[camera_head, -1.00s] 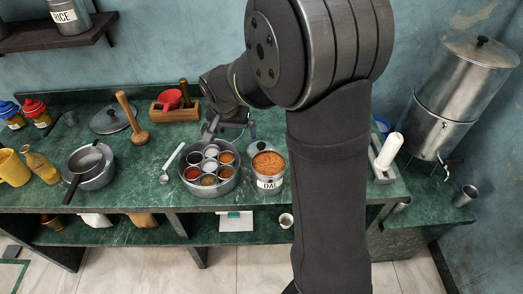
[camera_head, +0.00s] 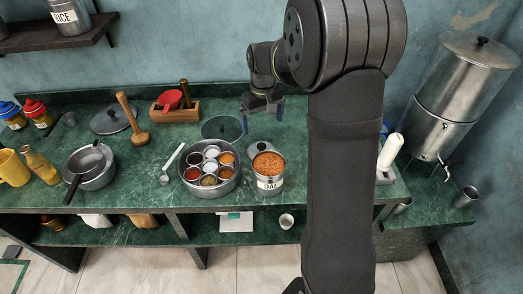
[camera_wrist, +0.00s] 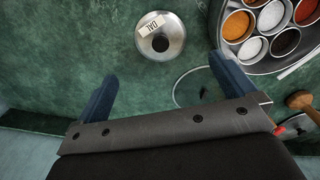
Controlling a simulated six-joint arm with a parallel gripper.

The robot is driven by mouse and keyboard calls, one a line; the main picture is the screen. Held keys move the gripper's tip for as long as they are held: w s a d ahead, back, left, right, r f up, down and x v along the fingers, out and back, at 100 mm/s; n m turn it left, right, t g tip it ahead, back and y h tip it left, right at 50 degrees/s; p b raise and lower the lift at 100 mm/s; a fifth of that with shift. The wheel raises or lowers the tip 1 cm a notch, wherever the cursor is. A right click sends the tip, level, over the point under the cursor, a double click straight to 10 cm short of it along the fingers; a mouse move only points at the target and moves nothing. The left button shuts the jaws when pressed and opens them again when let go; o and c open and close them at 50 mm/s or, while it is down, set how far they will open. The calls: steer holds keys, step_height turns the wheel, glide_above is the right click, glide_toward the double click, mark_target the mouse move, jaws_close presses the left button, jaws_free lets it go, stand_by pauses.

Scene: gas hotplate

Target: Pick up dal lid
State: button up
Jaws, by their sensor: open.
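The dal lid (camera_head: 262,147) is a small round steel lid with a dark knob. It lies on the green counter just behind the steel DAL canister (camera_head: 268,183), which is full of orange lentils and partly hides it. In the wrist view the lid (camera_wrist: 160,45) shows whole, with a "DAL" label beside its knob. My gripper (camera_head: 262,114) is open and empty, above the counter behind the lid. In the wrist view its two blue fingers (camera_wrist: 163,72) are spread apart, with the lid beyond their tips and sideways between them.
A round spice box (camera_head: 210,190) with several cups stands left of the canister. A clear glass lid (camera_head: 222,127) lies behind it, close to one finger in the wrist view. A wooden rack (camera_head: 178,113) stands farther back left. A white cylinder (camera_head: 390,151) stands to the right.

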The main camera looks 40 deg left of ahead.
glide_above(262, 146)
steer(key=f, duration=0.7)
steer(key=shift+s+d+f, duration=0.1)
steer(key=shift+d+f, duration=0.1)
steer(key=f, duration=0.5)
steer(key=shift+w+a, duration=0.2)
steer(key=shift+a, duration=0.2)
steer(key=c, duration=1)
steer(key=shift+f, duration=0.1)
steer(key=shift+c, duration=0.2)
